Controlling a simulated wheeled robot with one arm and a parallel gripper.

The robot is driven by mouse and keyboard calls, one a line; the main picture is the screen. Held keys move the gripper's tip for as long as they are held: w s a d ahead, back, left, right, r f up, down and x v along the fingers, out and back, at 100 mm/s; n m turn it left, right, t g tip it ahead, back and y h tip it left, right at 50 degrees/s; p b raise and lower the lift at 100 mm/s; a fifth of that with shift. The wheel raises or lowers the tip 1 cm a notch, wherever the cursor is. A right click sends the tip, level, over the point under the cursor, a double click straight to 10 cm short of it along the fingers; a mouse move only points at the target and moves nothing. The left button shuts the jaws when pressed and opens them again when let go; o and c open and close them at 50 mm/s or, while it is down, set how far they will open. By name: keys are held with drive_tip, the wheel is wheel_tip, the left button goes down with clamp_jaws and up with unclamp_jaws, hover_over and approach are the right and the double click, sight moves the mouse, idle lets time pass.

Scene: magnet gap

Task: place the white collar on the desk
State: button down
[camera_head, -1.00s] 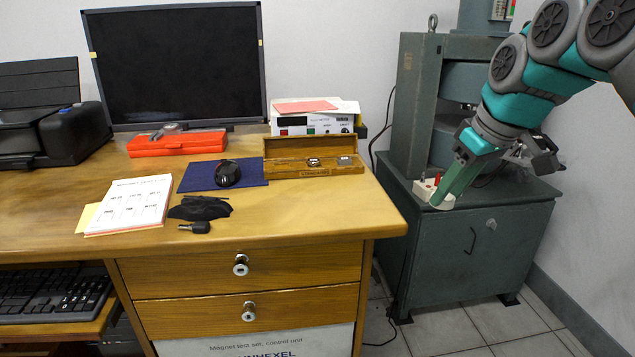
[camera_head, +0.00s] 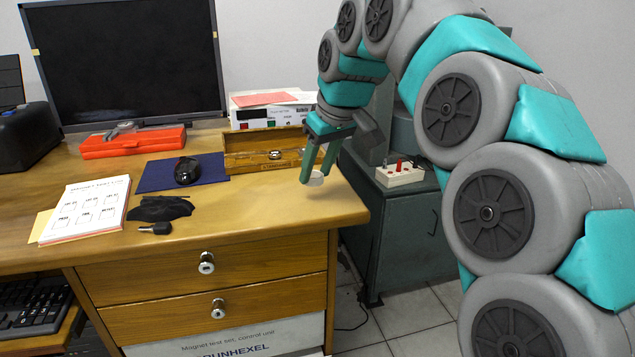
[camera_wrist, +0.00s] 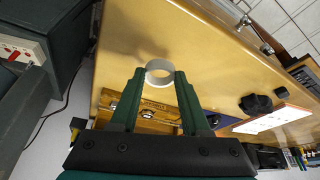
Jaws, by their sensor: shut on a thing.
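The white collar (camera_head: 316,179) is a short ring, held between the green fingertips of my gripper (camera_head: 317,174) above the front right part of the desk (camera_head: 262,205). I cannot tell how large the gap between collar and desktop is.
A blue mat with a black mouse (camera_head: 187,170), a black cloth (camera_head: 160,208), a key fob (camera_head: 156,228) and a notepad (camera_head: 88,207) lie to the left. A white terminal block (camera_head: 400,175) sits on the cabinet (camera_head: 398,232). The desk's front right is clear.

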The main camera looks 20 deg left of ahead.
sight(319, 179)
drive_tip(key=shift+f, duration=1.6)
drive_tip(key=shift+f, duration=0.2)
drive_tip(key=shift+c, duration=1.9)
unclamp_jaws()
drive_tip(key=shift+r, duration=0.1)
drive_tip(key=v, duration=1.2)
drive_tip(key=shift+r, duration=0.1)
